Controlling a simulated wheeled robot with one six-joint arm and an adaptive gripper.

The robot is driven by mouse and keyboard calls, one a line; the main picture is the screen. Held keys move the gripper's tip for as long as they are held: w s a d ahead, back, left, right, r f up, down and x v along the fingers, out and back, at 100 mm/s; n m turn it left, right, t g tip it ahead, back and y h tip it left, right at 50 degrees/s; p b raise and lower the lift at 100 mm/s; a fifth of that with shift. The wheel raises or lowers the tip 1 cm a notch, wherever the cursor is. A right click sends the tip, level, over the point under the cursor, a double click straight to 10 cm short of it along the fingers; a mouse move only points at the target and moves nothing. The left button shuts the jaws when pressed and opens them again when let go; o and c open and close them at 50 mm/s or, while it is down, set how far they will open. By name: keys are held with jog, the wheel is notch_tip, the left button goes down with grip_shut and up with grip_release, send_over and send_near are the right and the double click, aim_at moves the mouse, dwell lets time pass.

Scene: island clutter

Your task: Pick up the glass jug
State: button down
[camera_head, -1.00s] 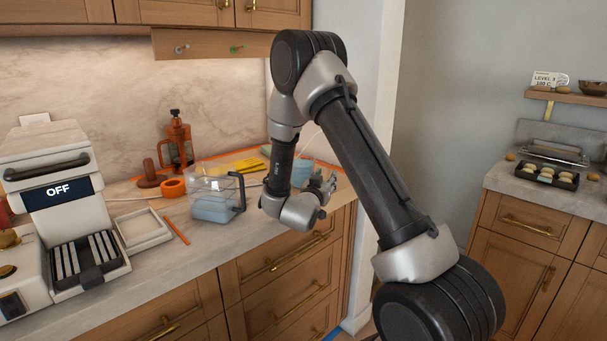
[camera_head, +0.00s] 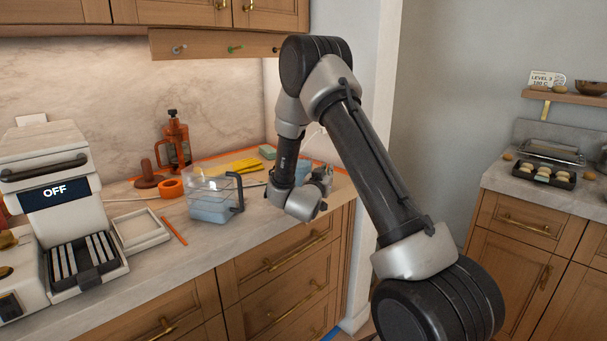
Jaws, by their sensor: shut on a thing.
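A clear glass jug (camera_head: 207,185) with pale blue in its lower part and a dark handle (camera_head: 237,192) stands upright on the counter. My wrist is right of the jug, with a small gap between it and the handle in the picture. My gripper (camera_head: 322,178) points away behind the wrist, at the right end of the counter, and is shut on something. Its fingers are small and partly hidden, so what they hold is unclear. A light blue thing (camera_head: 304,170) shows between my forearm and the gripper, partly covered; I cannot tell whether it is held.
The wall corner is close behind my arm.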

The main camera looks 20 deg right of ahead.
notch_tip(320, 180, up, 10)
jog(key=shift+r, duration=0.1)
dwell(0.5)
dwell(1.7)
